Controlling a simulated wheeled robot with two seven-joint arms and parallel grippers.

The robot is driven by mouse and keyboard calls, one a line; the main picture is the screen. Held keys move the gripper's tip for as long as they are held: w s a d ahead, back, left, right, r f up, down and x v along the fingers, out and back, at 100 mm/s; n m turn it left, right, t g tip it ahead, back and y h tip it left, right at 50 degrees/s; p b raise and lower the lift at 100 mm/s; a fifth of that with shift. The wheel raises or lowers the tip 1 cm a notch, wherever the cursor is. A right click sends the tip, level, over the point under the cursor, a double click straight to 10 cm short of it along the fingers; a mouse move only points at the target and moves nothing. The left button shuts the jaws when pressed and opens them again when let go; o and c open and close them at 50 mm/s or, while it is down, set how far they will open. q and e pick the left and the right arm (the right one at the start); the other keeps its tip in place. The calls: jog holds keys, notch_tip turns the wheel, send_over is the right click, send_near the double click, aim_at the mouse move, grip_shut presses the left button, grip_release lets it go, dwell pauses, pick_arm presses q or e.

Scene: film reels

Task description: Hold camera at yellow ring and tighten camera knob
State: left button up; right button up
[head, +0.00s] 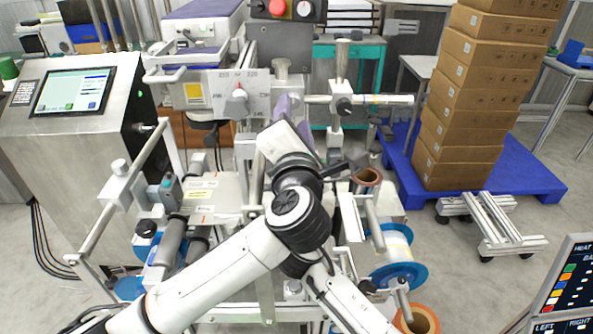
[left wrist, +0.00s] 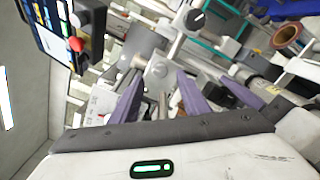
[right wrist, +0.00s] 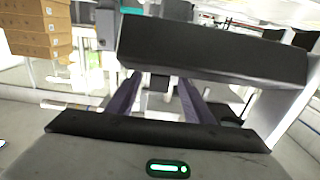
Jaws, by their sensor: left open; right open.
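A horizontal silver rod (head: 398,99) carries a yellow ring (head: 375,99) right of a clamp with a black knob (head: 344,106). I take this clamp for the camera mount; the camera body is hard to pick out. A similar black knob (left wrist: 197,20) shows in the left wrist view, beyond the fingertips. My left gripper (head: 292,115) is open and apart from the knob, to its left. Its purple fingers also show in the left wrist view (left wrist: 160,78). My right gripper (right wrist: 158,78) is open in the right wrist view, with a dark bar close in front of it.
A console with a screen (head: 73,92) stands at the left. Stacked boxes (head: 470,100) stand on a blue pallet (head: 540,185) at the right. A white reel with blue flanges (head: 396,250) and a brown roll (head: 367,176) sit near my arms. Rollers (head: 170,243) are at lower left.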

jog(key=shift+w, duration=0.3)
grip_shut()
jog(key=shift+r, duration=0.15)
